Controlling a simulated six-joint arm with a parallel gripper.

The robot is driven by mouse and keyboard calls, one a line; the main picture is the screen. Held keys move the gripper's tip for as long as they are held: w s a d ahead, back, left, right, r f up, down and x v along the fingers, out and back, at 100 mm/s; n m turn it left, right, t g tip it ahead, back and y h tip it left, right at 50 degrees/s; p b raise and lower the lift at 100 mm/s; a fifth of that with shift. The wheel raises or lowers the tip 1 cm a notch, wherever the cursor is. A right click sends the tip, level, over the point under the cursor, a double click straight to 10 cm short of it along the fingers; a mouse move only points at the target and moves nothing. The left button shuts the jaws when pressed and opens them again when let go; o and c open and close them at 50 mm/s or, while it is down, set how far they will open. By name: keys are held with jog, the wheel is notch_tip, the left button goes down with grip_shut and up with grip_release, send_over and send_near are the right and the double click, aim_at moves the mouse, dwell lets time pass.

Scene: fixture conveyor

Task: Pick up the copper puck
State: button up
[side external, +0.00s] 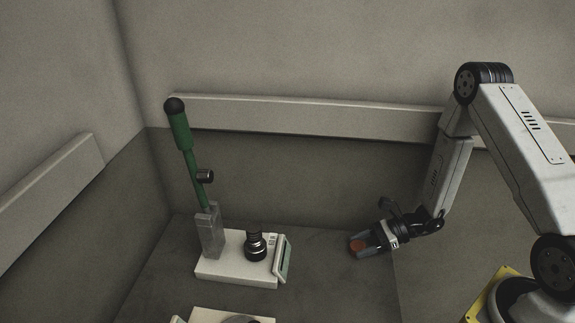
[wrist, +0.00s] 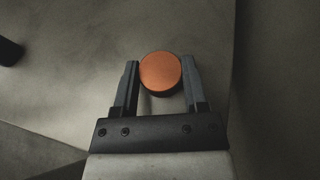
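The copper puck (wrist: 160,71) is a round orange-brown disc that lies between the tips of my gripper (wrist: 160,84) in the wrist view. The left finger looks close to or touching its edge, and the right finger is close beside it. In the side view the copper puck (side external: 357,246) shows at the left end of my gripper (side external: 362,243), low near the grey table surface. The fingers stand apart by about the puck's width. I cannot tell whether they press on it or whether it rests on the table.
A white fixture base (side external: 236,273) with a tall green-handled lever (side external: 185,140), a black knob (side external: 255,245) and a tilted panel (side external: 283,258) stands to the left. Another white unit (side external: 220,314) is partly cut off at the bottom. The table between the fixture and my gripper is clear.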

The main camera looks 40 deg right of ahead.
aim_at(362, 245)
grip_shut()
jog(key=shift+r, duration=0.1)
notch_tip(362, 245, up, 10)
dwell(0.7)
dwell(0.7)
